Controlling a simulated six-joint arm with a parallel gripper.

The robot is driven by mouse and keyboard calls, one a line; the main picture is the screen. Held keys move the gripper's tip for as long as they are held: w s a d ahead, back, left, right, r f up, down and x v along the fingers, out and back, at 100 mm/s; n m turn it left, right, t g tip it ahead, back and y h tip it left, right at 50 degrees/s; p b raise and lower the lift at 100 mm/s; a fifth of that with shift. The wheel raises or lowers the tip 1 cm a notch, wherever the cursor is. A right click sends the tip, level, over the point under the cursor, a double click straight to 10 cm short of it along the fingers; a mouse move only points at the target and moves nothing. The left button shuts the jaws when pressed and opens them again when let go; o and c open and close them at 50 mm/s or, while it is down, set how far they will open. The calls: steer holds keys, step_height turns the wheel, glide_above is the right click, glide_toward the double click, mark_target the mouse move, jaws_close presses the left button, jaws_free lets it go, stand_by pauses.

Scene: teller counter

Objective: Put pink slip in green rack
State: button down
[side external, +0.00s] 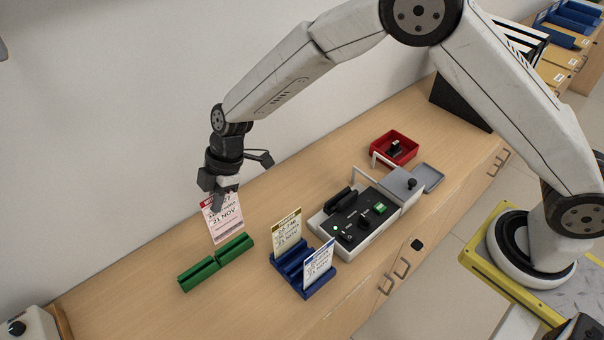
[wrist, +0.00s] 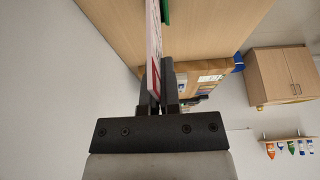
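The pink slip (side external: 226,222) hangs upright from my gripper (side external: 224,196) in the side view, its top edge between the fingers. It also shows nearly edge-on in the wrist view (wrist: 154,45), between the fingers (wrist: 158,97), which are shut on it. The green rack (side external: 217,263) lies on the counter just below the slip. The slip's lower edge is close above or behind the rack's far side; I cannot tell if they touch. A bit of green, likely the rack, shows at the top of the wrist view (wrist: 166,12).
A blue rack (side external: 301,286) right of the green one holds a yellow slip (side external: 287,232) and a blue-headed slip (side external: 318,263). A grey machine (side external: 361,222) and a red tray (side external: 394,149) stand farther right. The counter (side external: 130,290) left of the green rack is clear.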

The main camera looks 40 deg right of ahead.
mark_target(222, 221)
steer(key=shift+f, duration=1.7)
steer(key=shift+f, duration=1.9)
steer(key=c, duration=0.8)
jaws_free()
steer(key=shift+o, duration=0.2)
steer(key=shift+r, duration=0.1)
step_height(222, 221, up, 7)
stand_by(0.5)
